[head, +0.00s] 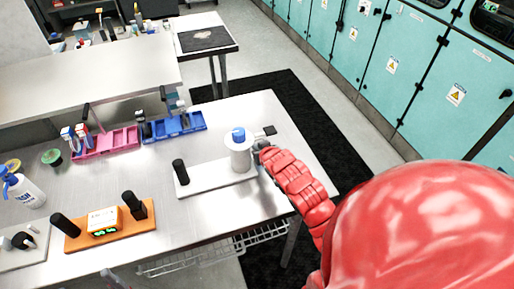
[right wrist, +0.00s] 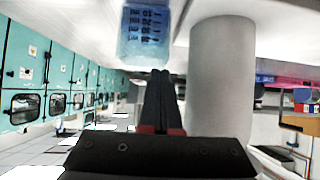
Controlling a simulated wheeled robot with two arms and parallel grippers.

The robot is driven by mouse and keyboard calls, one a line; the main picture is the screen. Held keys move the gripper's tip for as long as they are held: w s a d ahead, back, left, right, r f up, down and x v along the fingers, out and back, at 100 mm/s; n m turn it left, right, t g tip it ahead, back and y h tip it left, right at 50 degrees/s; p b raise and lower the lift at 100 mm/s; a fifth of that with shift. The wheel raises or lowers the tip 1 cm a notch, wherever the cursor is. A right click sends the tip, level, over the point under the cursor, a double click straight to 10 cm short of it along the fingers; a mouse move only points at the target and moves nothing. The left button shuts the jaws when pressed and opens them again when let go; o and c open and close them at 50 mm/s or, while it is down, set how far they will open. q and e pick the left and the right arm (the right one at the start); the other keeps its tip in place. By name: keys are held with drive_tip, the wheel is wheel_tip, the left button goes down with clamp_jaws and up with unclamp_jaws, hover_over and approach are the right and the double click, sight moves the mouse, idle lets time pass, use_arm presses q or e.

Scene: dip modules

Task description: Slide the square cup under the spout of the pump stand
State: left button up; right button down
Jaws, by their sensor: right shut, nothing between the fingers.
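A light-blue see-through square cup (right wrist: 145,35) with dark measuring marks shows at the top of the right wrist view, which looks upside down. A thick white cylinder (right wrist: 222,80) stands beside it. In the head view this cylinder (head: 241,158), with a blue top, stands on a white board (head: 205,178) and seems to be the pump stand. I cannot make out the spout or surely pick out the cup there. My right gripper (right wrist: 160,75) is shut and empty, its fingertips close to the cup; contact is unclear. My left gripper is not in view.
A black post (head: 181,172) stands on the board's left end. A small dark square piece (head: 270,131) shows right of the cylinder. Pink (head: 107,143) and blue trays (head: 175,127) lie behind. An orange board (head: 110,229) sits front left. The table's right side is mostly clear.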

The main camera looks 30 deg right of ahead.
drive_tip(key=shift+s+a+f, duration=0.1)
drive_tip(key=shift+s+f, duration=0.05)
drive_tip(key=shift+s, duration=0.35)
drive_tip(key=shift+s+a+f, duration=0.1)
drive_tip(key=shift+s+f, duration=0.05)
drive_tip(key=shift+s, duration=0.3)
